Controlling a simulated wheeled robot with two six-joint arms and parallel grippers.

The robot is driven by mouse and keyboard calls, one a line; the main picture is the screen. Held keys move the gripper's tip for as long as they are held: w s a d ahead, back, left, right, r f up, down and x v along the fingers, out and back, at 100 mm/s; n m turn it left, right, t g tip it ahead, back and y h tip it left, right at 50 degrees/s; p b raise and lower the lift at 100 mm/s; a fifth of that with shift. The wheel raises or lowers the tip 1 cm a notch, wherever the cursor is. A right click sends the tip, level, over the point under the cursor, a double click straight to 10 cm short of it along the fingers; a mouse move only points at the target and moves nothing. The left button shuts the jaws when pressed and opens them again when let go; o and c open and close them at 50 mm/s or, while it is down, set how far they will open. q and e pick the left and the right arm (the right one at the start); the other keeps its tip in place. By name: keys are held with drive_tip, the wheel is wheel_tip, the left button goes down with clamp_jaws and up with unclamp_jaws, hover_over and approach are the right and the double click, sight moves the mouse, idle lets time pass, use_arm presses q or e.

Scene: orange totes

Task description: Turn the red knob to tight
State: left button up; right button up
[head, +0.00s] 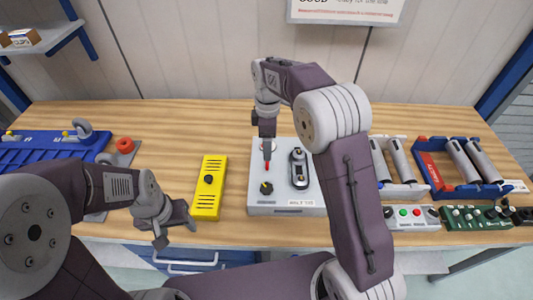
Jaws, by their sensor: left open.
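A grey box (259,205) with a printed label stands on the bench in the middle. It carries a black knob (266,188) and a dark, rounded metal part (299,168). My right gripper (267,156) points down over the back left of this box. A little red (267,161) shows at its fingertips; the gripper hides most of what is there, and I cannot tell whether it grips it. A round red knob-like part (125,145) lies further left, beside the blue rack. My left gripper (176,234) is open and empty over the bench's front edge, left of the yellow box.
A yellow box (207,202) with a black knob stands left of the grey box. A blue rack (48,150) is at the left. At the right are grey cylinders in a blue and red holder (431,172), a button box (398,224) and a green unit (462,221).

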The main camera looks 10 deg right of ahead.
sight(268, 165)
drive_tip(key=f, duration=0.1)
drive_tip(key=s+f, duration=0.1)
drive_tip(key=f, duration=0.1)
drive_tip(key=shift+f, duration=0.2)
drive_tip(key=f, duration=0.1)
drive_tip(key=w+f, duration=0.1)
drive_tip(key=f, duration=0.3)
drive_tip(key=shift+w, duration=0.4)
drive_tip(key=shift+s+f, duration=0.1)
drive_tip(key=shift+s, duration=0.4)
drive_tip(key=shift+w, duration=0.2)
drive_tip(key=c, duration=1.4)
use_arm(q)
drive_tip(key=shift+w+r, duration=0.15)
use_arm(e)
drive_tip(key=shift+o, duration=0.2)
